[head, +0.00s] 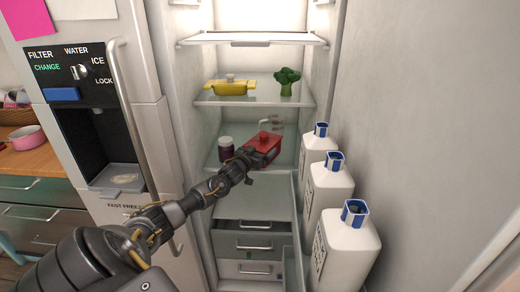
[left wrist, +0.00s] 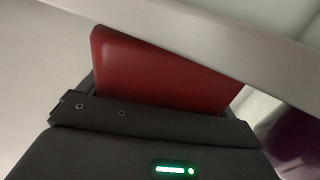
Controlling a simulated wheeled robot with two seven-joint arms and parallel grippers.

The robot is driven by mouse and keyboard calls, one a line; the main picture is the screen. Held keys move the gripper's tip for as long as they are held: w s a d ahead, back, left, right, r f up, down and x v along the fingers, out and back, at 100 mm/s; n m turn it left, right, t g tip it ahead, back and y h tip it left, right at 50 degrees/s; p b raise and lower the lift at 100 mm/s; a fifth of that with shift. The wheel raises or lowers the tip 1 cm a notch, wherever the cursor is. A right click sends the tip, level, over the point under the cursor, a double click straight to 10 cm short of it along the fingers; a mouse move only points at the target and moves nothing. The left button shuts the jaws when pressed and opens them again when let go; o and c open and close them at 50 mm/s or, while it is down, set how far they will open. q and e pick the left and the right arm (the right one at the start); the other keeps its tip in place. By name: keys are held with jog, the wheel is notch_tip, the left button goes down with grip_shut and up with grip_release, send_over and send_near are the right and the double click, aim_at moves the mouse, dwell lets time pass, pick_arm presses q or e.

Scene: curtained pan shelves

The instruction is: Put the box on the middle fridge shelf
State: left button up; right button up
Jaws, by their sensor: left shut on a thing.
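The red box (head: 268,138) is in the jaws of my left gripper (head: 257,152), inside the open fridge. It shows close up in the left wrist view (left wrist: 165,68), with the dark gripper body (left wrist: 150,125) below it and a pale shelf edge (left wrist: 200,35) crossing its upper part. In the head view the box is above the lower glass shelf (head: 235,163) and below the middle shelf (head: 262,101); I cannot tell whether it touches the lower shelf. The middle shelf carries a yellow lidded dish (head: 230,88) and broccoli (head: 287,82). My right gripper is not in view.
A dark jar (head: 226,150) stands left of the box on the lower shelf. The top shelf (head: 250,39) looks empty. Several white bottles with blue caps (head: 345,240) line the door on the right. Drawers (head: 253,243) are below. The middle shelf has bare room between dish and broccoli.

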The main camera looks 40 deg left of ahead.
pick_arm(q)
jog(key=shift+r, duration=0.1)
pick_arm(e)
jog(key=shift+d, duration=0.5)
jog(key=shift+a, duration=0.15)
